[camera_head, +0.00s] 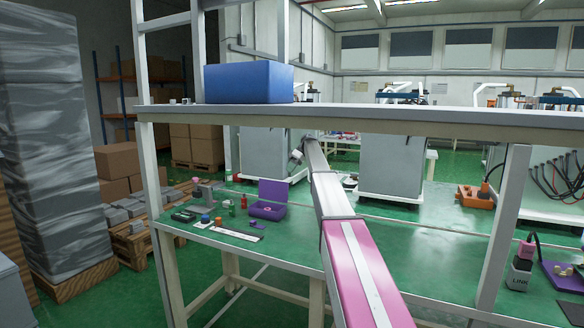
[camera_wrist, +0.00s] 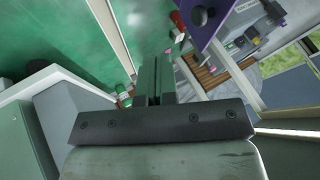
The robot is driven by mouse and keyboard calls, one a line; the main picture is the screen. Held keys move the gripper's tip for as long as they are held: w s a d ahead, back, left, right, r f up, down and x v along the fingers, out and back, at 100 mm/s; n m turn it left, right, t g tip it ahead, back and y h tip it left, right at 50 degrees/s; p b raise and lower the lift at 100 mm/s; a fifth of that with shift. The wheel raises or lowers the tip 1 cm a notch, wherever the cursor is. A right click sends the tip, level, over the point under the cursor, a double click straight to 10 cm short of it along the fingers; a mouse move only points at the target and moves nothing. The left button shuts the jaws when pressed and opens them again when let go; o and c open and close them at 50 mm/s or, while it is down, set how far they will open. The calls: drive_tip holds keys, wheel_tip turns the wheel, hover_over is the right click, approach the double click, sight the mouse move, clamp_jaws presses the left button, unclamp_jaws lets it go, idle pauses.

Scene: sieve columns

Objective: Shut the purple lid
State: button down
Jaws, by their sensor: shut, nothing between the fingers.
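In the head view a purple box stands open on the green table, left of my arm. Its purple lid (camera_head: 272,188) stands up at the back of the purple box body (camera_head: 267,211). In the wrist view a purple panel (camera_wrist: 204,24) with a dark round spot shows at the top; I cannot tell whether it is the lid. My gripper (camera_wrist: 157,64) is shut and empty, pointing up the picture, apart from the purple panel. In the head view my arm reaches away over the table, and its fingers are too small to make out.
A red bottle (camera_head: 244,202) and several small items stand left of the box. A flat ruler-like strip (camera_head: 236,233) lies near the front edge. A shelf (camera_head: 380,117) with a blue bin (camera_head: 249,82) spans above the table. Another purple item (camera_head: 565,278) lies at the right.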

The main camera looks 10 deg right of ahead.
sight(275, 190)
drive_tip(key=s+a+f, duration=0.4)
drive_tip(key=a, duration=0.2)
drive_tip(key=shift+f, duration=0.4)
drive_tip(key=shift+s+a, duration=0.1)
